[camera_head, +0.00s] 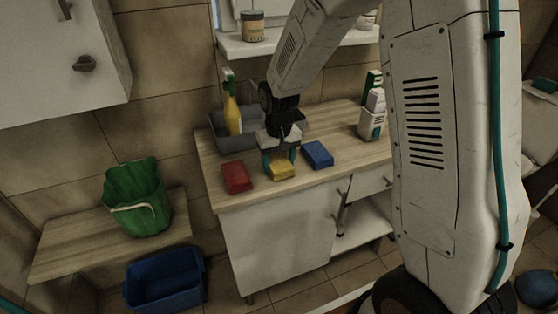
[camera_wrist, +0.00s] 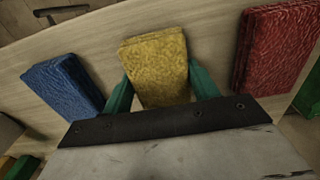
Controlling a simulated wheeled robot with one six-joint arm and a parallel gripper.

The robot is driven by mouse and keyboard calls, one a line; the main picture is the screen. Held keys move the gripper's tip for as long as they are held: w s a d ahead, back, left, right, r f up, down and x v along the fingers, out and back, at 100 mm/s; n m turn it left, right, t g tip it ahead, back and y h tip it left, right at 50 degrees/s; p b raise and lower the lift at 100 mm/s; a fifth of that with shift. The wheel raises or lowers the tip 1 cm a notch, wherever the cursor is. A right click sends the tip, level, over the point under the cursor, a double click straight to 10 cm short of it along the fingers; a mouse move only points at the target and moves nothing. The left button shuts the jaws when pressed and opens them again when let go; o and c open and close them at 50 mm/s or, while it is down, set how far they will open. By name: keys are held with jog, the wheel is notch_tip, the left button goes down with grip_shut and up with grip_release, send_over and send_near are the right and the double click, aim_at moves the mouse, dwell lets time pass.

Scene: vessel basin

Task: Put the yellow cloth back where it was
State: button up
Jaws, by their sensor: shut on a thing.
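The yellow cloth (camera_head: 281,171) is a folded block on the wooden counter (camera_head: 215,184), between the red cloth (camera_head: 236,177) and the blue cloth (camera_head: 317,155). My gripper (camera_head: 279,162) points down over it, its green fingers on either side. In the wrist view, the yellow cloth (camera_wrist: 157,66) sits between the two fingertips (camera_wrist: 160,88), and my gripper is shut on it. The cloth is at or very close to the counter surface; I cannot tell whether it touches. The blue cloth (camera_wrist: 62,87) and red cloth (camera_wrist: 277,50) lie apart on either side.
A grey basin (camera_head: 216,122) with a yellow bottle (camera_head: 232,115) stands behind my gripper. A white and green container (camera_head: 371,122) stands at the counter's right. A shelf (camera_head: 290,46) overhangs the counter.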

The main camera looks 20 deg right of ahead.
aim_at(279, 161)
jog(key=shift+s+f, duration=0.1)
jog(key=shift+f, duration=0.15)
jog(key=o, duration=1)
jog(key=shift+s+f, duration=0.1)
jog(key=shift+c, duration=0.2)
jog(key=shift+o, duration=0.3)
notch_tip(279, 161, up, 12)
jog(key=shift+w, duration=0.25)
jog(key=s+d+r, duration=0.1)
jog(key=s+r, duration=0.2)
jog(key=s, duration=0.7)
jog(key=s+d+r, duration=0.1)
jog(key=s+r, duration=0.2)
jog(key=s, duration=0.7)
jog(key=s+d+r+t, duration=0.1)
jog(key=s+r, duration=0.3)
jog(key=s, duration=0.6)
jog(key=shift+d+r, duration=0.1)
